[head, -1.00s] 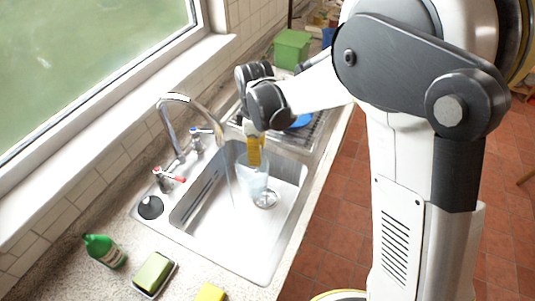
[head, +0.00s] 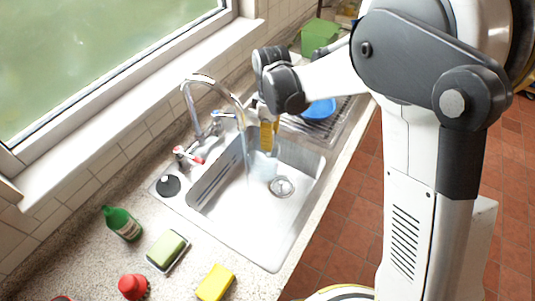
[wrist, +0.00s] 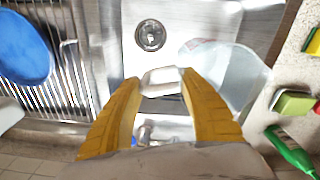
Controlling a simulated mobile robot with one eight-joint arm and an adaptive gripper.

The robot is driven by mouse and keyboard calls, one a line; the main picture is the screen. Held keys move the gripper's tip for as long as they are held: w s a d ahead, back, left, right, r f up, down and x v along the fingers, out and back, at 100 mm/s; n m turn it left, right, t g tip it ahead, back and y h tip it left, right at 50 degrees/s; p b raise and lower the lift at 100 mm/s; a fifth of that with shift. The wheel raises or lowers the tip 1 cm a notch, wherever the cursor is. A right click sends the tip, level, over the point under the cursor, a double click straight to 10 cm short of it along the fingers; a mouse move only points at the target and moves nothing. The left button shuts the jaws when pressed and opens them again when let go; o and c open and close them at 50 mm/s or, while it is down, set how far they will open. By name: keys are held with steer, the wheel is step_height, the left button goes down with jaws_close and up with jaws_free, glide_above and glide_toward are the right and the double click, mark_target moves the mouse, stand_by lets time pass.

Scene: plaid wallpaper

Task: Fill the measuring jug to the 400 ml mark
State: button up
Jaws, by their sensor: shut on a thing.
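The clear measuring jug (head: 263,167) is in the sink, below my gripper (head: 268,135). In the wrist view, the yellow fingers of my gripper (wrist: 158,88) are shut on a pale part between them, apparently the jug's handle. The jug's clear body (wrist: 235,75) shows to the right of the fingers. The chrome tap (head: 212,85) arches over the sink, and a thin water stream (head: 247,162) falls from its spout. The stream passes close to the jug's left side; I cannot tell whether it enters the jug. The water level and marks are not readable.
The steel sink (head: 240,215) has a round drain (head: 282,187). A blue bowl (head: 320,109) sits on the rack behind. A green bottle (head: 122,223), a green soap bar (head: 167,248), a yellow sponge (head: 215,283) and a red object (head: 133,287) stand on the front counter.

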steer(key=w+a, duration=0.3)
steer(key=a, duration=0.3)
steer(key=shift+w, duration=0.35)
stand_by(7.0)
